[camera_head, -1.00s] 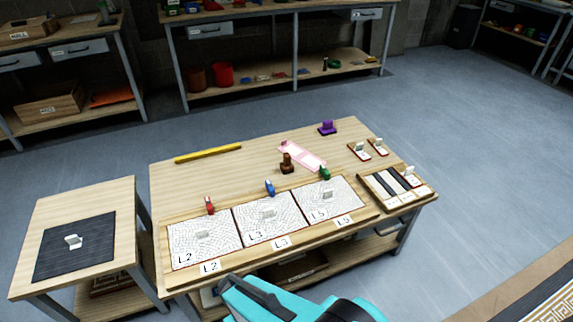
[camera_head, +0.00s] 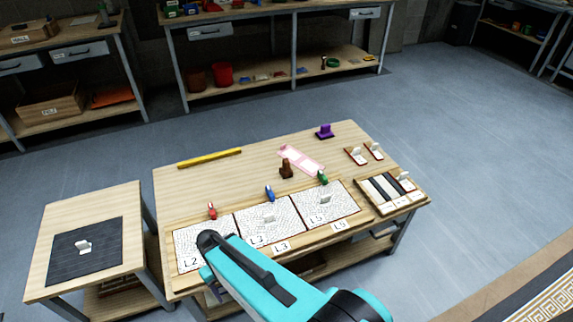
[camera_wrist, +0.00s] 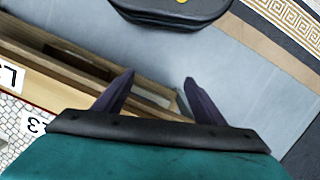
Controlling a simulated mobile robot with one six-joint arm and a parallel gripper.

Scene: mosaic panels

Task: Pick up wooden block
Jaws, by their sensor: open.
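A small brown upright piece (camera_head: 286,169), the thing that looks most like a wooden block, stands on the work table (camera_head: 215,174) behind the mosaic panels, by a pink plate. I cannot tell for sure that it is the block. It is not seen in the wrist view. My gripper (camera_wrist: 157,92) is open and empty in the wrist view, above the table's front edge and the floor, well apart from the brown piece.
Mosaic panels (camera_head: 345,204) with small white handles line the table's front. Red (camera_head: 212,210), blue (camera_head: 269,193) and green (camera_head: 322,177) pieces stand behind them. A purple piece (camera_head: 325,132), yellow bar (camera_head: 210,158) and divided tray (camera_head: 370,205) are also there. A side table (camera_head: 120,200) stands left.

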